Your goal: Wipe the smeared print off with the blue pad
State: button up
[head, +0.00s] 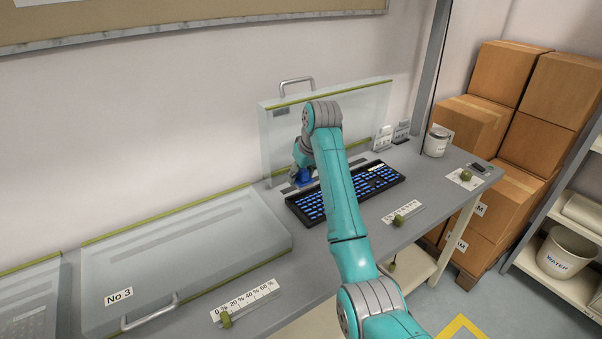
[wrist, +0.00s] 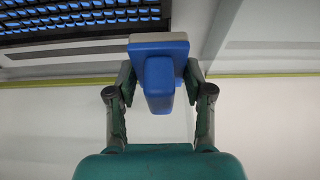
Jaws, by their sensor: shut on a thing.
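The blue pad (wrist: 159,84) is between the fingers of my gripper (wrist: 160,85) in the wrist view. It has a blue grip and a pale layer at its far face. My gripper is shut on it. The black keyboard (head: 372,180) with blue-lit keys lies on the bench, partly hidden by my arm. In the wrist view the keyboard (wrist: 75,30) is at the upper left, beside the pad. I cannot make out a smeared print.
A raised clear cover (head: 375,103) stands behind the keyboard. A closed cover marked No 3 (head: 180,265) lies to the left. Slider scales (head: 250,300) sit along the front edge. A white can (head: 436,142) stands at the right, with cardboard boxes (head: 505,70) beyond.

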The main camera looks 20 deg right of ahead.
jog(key=shift+s+a+f, duration=0.15)
jog(key=shift+a+f, duration=0.05)
jog(key=shift+a, duration=0.15)
jog(key=shift+f, duration=2.3)
